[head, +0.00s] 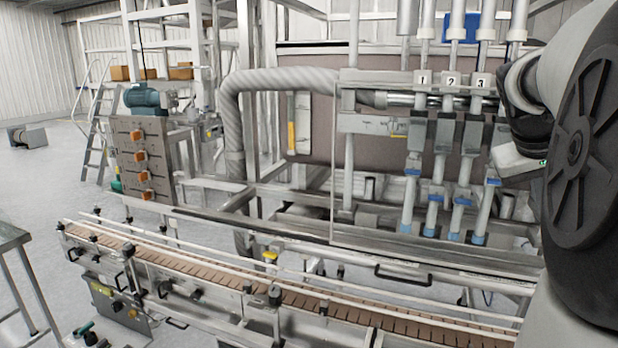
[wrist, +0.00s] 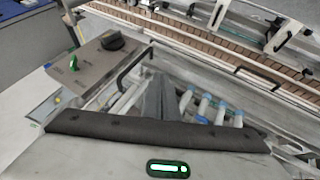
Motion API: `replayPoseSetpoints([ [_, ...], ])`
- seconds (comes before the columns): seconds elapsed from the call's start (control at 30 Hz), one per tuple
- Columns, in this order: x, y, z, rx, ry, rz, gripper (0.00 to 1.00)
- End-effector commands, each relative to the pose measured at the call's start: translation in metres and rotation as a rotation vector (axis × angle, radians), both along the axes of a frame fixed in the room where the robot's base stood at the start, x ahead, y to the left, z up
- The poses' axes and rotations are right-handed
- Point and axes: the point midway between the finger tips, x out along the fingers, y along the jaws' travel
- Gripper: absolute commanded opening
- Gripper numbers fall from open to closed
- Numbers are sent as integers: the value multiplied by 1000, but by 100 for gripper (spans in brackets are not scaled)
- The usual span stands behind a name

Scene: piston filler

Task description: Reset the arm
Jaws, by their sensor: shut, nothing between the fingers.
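My arm (head: 578,150) fills the right edge of the head view, its grey and black links raised beside the filler's nozzles. My gripper (wrist: 155,88) shows in the wrist view as a dark wedge of fingers held together above a dark padded bar. Nothing shows between the fingers. The gripper's fingers cannot be made out in the head view. In the wrist view the fingers point toward the filler's nozzles and the conveyor, apart from them as far as I can tell.
The filler's nozzles (head: 437,190) with blue parts stand close to my arm. A slatted conveyor (head: 215,278) with rails crosses the front. A metal control box (wrist: 98,62) with a black knob (wrist: 113,41) and a green switch lies near my gripper. A metal table (head: 12,240) stands at left.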

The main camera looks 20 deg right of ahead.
Motion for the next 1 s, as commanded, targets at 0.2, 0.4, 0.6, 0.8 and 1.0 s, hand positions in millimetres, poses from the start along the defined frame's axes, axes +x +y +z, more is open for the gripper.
replayPoseSetpoints([
  [0.2,21,36,-7,38,-51,67,0],
  [0.4,60,166,-27,182,-192,277,0],
  [0.6,14,301,-69,334,-194,475,0],
  [0.8,-39,377,-113,405,-157,598,0],
  [1.0,-58,395,-130,424,-141,630,0],
])
